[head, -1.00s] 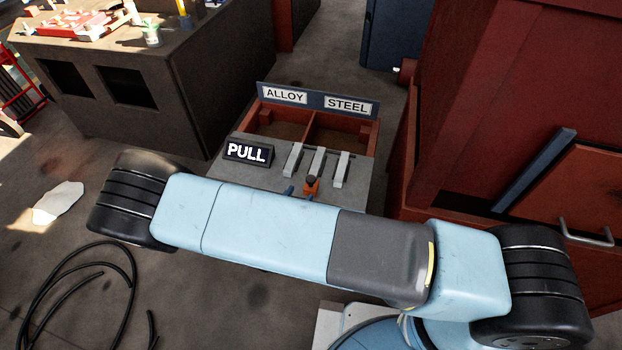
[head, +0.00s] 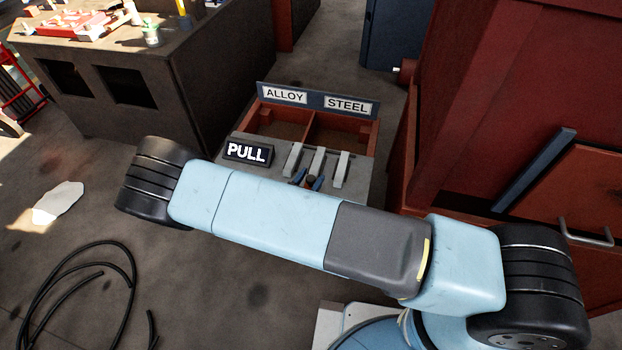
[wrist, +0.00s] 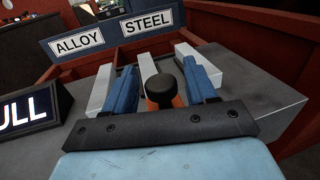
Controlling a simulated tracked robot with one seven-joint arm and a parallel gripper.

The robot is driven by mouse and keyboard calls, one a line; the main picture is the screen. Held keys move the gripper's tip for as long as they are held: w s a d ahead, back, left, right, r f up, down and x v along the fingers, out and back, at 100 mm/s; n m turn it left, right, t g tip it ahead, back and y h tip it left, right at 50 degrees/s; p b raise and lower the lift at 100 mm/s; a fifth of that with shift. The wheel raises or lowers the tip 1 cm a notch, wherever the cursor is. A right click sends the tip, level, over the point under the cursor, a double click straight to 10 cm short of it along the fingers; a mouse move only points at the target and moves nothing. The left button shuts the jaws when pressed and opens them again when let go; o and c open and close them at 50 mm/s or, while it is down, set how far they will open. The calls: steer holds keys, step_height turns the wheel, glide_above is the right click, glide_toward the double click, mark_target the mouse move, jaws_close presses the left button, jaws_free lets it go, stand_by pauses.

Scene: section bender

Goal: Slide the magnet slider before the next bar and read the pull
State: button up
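The magnet slider has an orange body (wrist: 164,96) and a black knob (wrist: 166,72). It stands in front of the middle of three pale bars (head: 317,161). The left bar (head: 293,159) and right bar (head: 342,169) stand on either side. My gripper (wrist: 162,86) is open, its two blue fingers on either side of the slider. A gap shows between the knob and each finger in the wrist view. The display (head: 247,152) reads only PULL, with no number visible; its right part shows in the wrist view (wrist: 30,108).
Behind the bars is a red-brown tray (head: 356,142) with two compartments, under signs ALLOY (head: 285,96) and STEEL (head: 347,104). A large red machine (head: 480,110) stands close on the right. A dark bench (head: 160,90) stands at left.

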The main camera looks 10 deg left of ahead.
jaws_close()
steer(key=shift+a, duration=0.4)
steer(key=shift+o, duration=0.6)
jaws_free()
steer(key=v, duration=1.3)
steer(key=shift+s, duration=0.4)
steer(key=shift+a, duration=0.1)
